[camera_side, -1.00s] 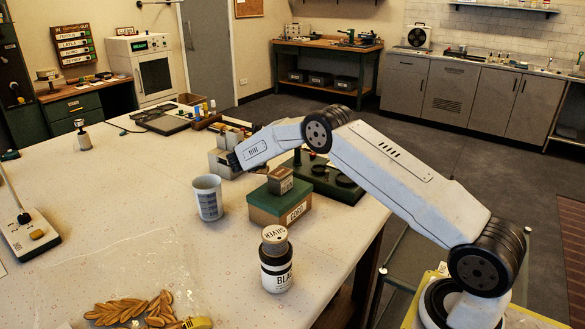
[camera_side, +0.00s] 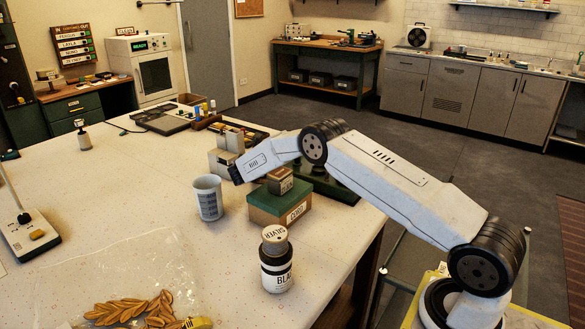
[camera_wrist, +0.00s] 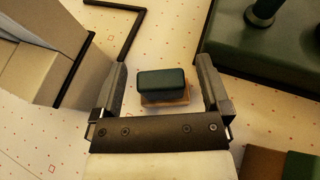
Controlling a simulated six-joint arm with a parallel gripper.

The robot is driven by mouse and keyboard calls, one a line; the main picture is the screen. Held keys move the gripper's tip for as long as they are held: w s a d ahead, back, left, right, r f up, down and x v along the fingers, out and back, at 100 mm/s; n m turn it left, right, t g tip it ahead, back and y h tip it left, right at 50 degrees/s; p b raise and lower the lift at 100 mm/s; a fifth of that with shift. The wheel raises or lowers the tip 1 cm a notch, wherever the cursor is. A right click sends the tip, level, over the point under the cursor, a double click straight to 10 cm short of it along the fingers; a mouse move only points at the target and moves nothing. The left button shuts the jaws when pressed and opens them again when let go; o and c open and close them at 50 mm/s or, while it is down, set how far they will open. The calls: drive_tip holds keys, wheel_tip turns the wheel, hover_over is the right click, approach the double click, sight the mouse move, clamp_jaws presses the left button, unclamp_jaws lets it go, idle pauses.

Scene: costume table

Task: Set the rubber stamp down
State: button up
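The rubber stamp appears to be the small dark green block on a tan wooden base (camera_wrist: 163,84) in the wrist view. It is between my two fingers, with pale table showing on both sides of it. My gripper (camera_wrist: 163,64) is open and neither finger touches the block. There my fingertips and the block are hidden behind the wrist, the cup and the boxes.
In the wrist view, a beige block (camera_wrist: 55,60) is left and a green plate (camera_wrist: 280,50) right.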

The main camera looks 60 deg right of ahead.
drive_tip(key=shift+r, duration=0.2)
drive_tip(key=v, duration=1.2)
drive_tip(key=shift+s, duration=0.1)
idle(0.7)
drive_tip(key=s+a+r+m+t+y, duration=0.1)
drive_tip(key=s+a+r+m+y, duration=0.2)
drive_tip(key=a+r, duration=0.4)
drive_tip(key=s+a+f+m+g+y, duration=0.1)
drive_tip(key=s+a+f+m+y, duration=0.1)
drive_tip(key=s+m, duration=0.4)
drive_tip(key=s+a+f+m+g+y, duration=0.1)
drive_tip(key=s+a+f+m+y, duration=0.1)
drive_tip(key=s+m, duration=0.5)
drive_tip(key=s+a+f+m+g+y, duration=0.1)
drive_tip(key=s+a+m+y, duration=0.3)
drive_tip(key=s, duration=1.2)
drive_tip(key=shift+s+f+m+y, duration=0.3)
drive_tip(key=shift+f+m+y, duration=0.5)
drive_tip(key=shift+m, duration=0.5)
